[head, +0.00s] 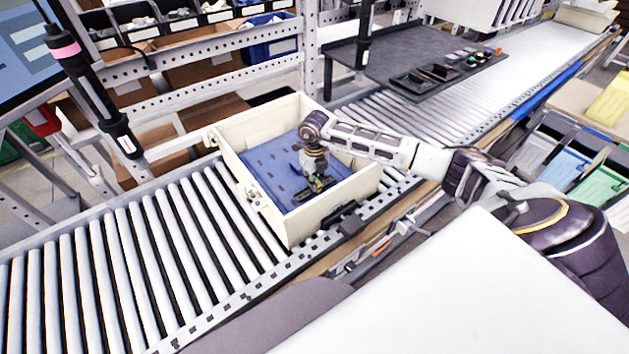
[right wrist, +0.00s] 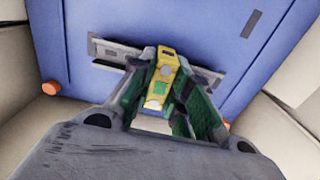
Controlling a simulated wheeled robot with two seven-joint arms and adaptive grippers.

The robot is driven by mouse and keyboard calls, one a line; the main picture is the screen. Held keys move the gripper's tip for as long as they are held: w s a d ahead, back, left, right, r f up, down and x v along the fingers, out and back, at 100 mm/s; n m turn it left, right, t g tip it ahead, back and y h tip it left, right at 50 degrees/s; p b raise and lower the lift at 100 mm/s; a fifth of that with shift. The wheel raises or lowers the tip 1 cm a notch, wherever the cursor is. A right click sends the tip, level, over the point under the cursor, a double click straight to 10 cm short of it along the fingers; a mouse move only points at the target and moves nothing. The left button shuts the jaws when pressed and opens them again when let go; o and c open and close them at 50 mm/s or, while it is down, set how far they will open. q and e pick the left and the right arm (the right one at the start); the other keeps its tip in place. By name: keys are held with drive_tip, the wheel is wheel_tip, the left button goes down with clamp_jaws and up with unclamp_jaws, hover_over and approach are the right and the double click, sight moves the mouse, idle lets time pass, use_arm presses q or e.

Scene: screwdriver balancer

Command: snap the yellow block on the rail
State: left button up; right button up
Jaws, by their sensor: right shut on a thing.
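The yellow block (right wrist: 164,75) shows in the right wrist view between the fingers of my right gripper (right wrist: 163,100), which is shut on it. The block overlaps a grey metal rail (right wrist: 208,78) on a blue panel (right wrist: 235,22). I cannot tell whether the block touches the rail or is seated on it. In the head view my right gripper (head: 316,184) points down inside a cream box (head: 328,213), over the blue panel (head: 268,163). The block is too small to make out clearly there. My left gripper is not in view.
The box stands on a roller conveyor (head: 130,260), its walls rising around the panel. A dark mat (head: 400,60) with small parts lies at the back right. Shelves with bins (head: 268,38) stand behind. A dark hanging tool (head: 95,90) is at the upper left.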

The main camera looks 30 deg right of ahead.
idle(0.4)
drive_tip(key=o, duration=0.9)
drive_tip(key=shift+o, duration=0.2)
wheel_tip(320, 180, up, 12)
idle(0.8)
wheel_tip(320, 180, up, 9)
drive_tip(key=p, duration=0.9)
drive_tip(key=shift+r+p, duration=0.5)
drive_tip(key=shift+p, duration=0.05)
